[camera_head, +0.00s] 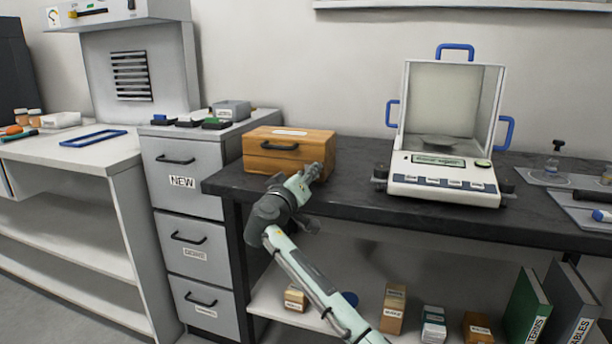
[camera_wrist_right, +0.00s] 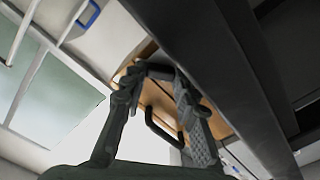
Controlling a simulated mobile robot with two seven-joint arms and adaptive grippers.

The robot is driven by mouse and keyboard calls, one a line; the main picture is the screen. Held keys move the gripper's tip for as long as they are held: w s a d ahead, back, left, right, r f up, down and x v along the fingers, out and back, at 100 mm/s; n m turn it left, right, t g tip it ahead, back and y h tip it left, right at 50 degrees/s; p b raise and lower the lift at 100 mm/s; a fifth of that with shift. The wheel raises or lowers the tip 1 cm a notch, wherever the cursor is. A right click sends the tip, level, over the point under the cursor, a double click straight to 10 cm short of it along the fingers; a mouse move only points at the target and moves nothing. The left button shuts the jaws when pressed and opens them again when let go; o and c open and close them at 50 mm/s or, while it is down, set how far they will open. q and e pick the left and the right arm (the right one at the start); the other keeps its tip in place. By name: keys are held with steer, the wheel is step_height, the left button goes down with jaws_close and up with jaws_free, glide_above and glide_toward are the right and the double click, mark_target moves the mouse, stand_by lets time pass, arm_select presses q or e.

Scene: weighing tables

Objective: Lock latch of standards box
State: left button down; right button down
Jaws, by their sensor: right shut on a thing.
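The standards box (camera_head: 258,158) is a closed wooden box with a white label on its lid and a black handle (camera_head: 279,147) on its front. It sits on the dark table's left end. My right gripper (camera_head: 309,175) is at the box's front, right of the handle. In the right wrist view, the fingers of my right gripper (camera_wrist_right: 156,70) come together against the box (camera_wrist_right: 211,117), beside the handle (camera_wrist_right: 153,124). They are shut on a small part there, apparently the latch, which the fingers hide. I cannot see the latch's position. My left gripper is not in view.
The dark table (camera_head: 350,184) has bare room between the box and the balance (camera_head: 444,172) with its glass shield. A grey drawer cabinet (camera_head: 183,217) stands close left of the box. Small boxes and binders stand on the shelf below.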

steer(key=c, duration=1.2)
jaws_free()
steer(key=shift+o, duration=0.2)
steer(key=shift+s+a, duration=0.2)
steer(key=shift+s, duration=0.3)
steer(key=v, duration=1.1)
steer(key=shift+r, duration=0.1)
